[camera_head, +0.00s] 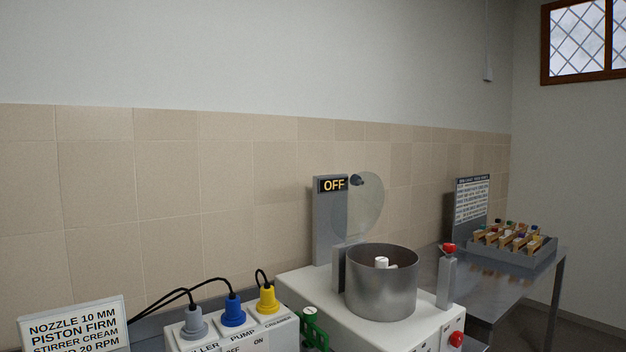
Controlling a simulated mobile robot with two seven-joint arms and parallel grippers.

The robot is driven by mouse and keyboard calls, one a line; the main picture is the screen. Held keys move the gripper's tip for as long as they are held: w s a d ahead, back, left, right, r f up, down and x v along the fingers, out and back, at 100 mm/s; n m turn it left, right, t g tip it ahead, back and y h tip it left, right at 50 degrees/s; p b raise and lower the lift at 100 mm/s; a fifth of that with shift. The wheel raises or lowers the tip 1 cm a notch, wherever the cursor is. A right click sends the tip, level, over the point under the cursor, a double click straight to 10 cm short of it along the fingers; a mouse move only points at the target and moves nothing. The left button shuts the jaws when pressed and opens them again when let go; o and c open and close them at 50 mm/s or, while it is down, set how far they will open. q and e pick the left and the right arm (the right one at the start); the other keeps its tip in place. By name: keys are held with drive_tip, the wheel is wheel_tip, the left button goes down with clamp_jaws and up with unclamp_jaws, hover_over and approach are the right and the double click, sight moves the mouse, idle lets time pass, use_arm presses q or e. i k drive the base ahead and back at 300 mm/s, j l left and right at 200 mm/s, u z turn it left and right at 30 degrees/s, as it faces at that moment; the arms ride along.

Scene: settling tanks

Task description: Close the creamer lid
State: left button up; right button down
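The creamer (382,292) is a grey metal bowl on a white machine body (330,305), with a white piece inside it. Its lid (366,205) looks like a round, see-through disc with a dark knob. The lid stands upright behind the bowl, so the bowl's top is uncovered. A grey post (328,220) beside the lid carries a sign reading OFF. Neither of my grippers shows in the head view.
A box with grey, blue and yellow plugs (233,313) stands left of the machine. A text sign (73,328) is at lower left. A red-topped grey post (447,278) stands right of the bowl. A tray of bottles (512,258) sits on the metal table (425,262).

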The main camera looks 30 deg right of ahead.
sight(355, 180)
drive_tip(key=l+u, duration=0.3)
drive_tip(key=k+l+u, duration=0.2)
drive_tip(key=l+u, duration=0.15)
drive_tip(key=l, duration=0.15)
drive_tip(key=k+l+u, duration=0.15)
drive_tip(key=l, duration=0.25)
drive_tip(key=k+l+u, duration=0.15)
drive_tip(key=l, duration=0.3)
drive_tip(key=k+l, duration=0.25)
drive_tip(key=l, duration=0.25)
drive_tip(key=k+l, duration=0.3)
drive_tip(key=l, duration=0.2)
drive_tip(key=k+l+u, duration=0.1)
drive_tip(key=k+l, duration=0.15)
drive_tip(key=l, duration=0.25)
drive_tip(key=k+l, duration=0.3)
drive_tip(key=l, duration=0.15)
drive_tip(key=k+l+u, duration=0.1)
drive_tip(key=k+l, duration=0.2)
drive_tip(key=l, duration=0.15)
